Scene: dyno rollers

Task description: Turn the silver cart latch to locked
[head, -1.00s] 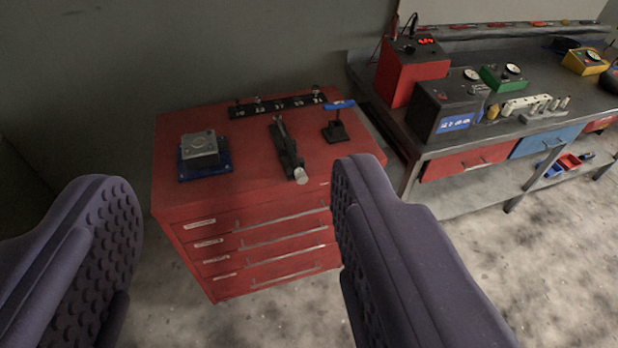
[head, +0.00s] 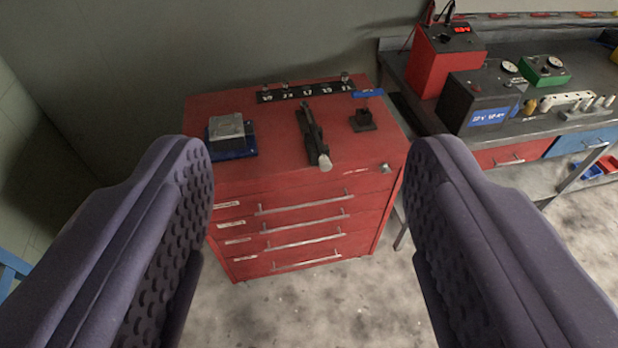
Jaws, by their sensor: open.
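The red cart (head: 295,188) stands ahead of me, with several drawers facing me. A small silver latch (head: 384,167) sits at the upper right of its front, just above the top drawer's right end. It is too small to tell which way it is turned. My gripper (head: 310,152) is open and empty, with its two purple ridged fingers wide apart. The latch shows between the fingers, close to the right one in the picture. The fingers look nearer to me than the cart and do not appear to touch it.
On the cart top are a metal block on a blue base (head: 228,136), a black tool with a silver knob (head: 312,135), a small black stand (head: 363,119) and a numbered rack (head: 305,91). A workbench (head: 510,135) with instruments stands right. Bare floor lies in front.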

